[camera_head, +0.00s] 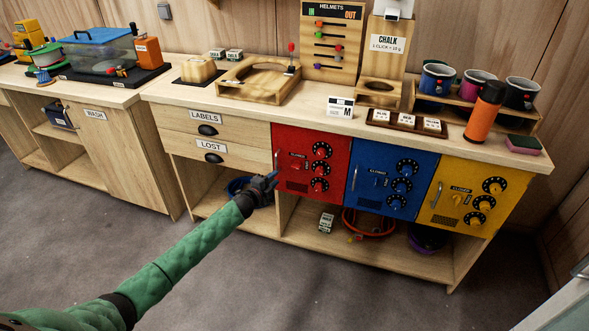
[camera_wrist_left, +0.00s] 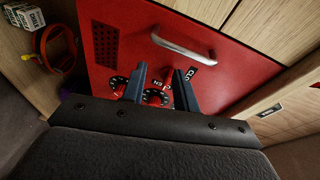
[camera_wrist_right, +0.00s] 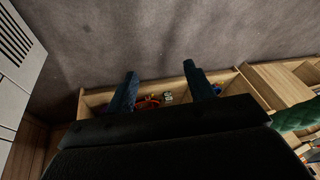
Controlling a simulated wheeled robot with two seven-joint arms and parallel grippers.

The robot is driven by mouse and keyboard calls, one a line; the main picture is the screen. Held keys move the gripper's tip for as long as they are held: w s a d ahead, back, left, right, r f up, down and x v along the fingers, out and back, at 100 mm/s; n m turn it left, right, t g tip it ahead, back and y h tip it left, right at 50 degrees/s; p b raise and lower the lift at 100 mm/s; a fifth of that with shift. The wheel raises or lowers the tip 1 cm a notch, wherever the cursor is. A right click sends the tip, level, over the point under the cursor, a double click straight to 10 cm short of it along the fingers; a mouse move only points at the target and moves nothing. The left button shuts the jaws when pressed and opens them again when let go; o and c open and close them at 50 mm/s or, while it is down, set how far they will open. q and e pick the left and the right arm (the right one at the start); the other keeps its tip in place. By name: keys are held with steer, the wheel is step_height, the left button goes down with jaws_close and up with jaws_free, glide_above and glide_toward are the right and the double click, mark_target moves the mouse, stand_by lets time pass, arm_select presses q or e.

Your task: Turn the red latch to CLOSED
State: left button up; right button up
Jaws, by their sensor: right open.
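The red locker door (camera_head: 312,140) is in the counter front, left of the blue door. It has a silver handle (camera_head: 277,158), a small dark label (camera_head: 298,156) and red dials with black rings (camera_head: 321,151). The label is too small to read, and I cannot make out the latch's setting. My left gripper (camera_head: 268,180) is at the door's lower left. In the left wrist view its fingers (camera_wrist_left: 161,90) are apart, with a dial (camera_wrist_left: 156,98) showing between them and the handle (camera_wrist_left: 183,45) beyond. My right gripper (camera_wrist_right: 164,90) is open and empty above the floor.
The blue door (camera_head: 390,178) and yellow door (camera_head: 470,195) stand to the right of the red one. Below is an open shelf with an orange coil (camera_head: 369,222) and a small box (camera_head: 326,222). The grey floor (camera_head: 240,280) in front is clear.

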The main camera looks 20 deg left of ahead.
mark_target(294, 168)
arm_select(q)
steer(key=w+d+m+h, duration=0.1)
steer(key=d, duration=0.1)
steer(key=w+d+r+m+h, duration=0.1)
steer(key=w+d, duration=0.1)
steer(key=w+d+r+m+h+p, duration=0.1)
steer(key=shift+w+d+r, duration=0.15)
steer(key=shift+w+d, duration=0.2)
steer(key=shift+d, duration=0.05)
steer(key=shift+w+d, duration=0.3)
steer(key=shift+w, duration=0.35)
arm_select(e)
steer(key=shift+s+d+r, duration=0.15)
steer(key=shift+d+r, duration=0.6)
steer(key=shift+r, duration=0.1)
arm_select(q)
jaws_close()
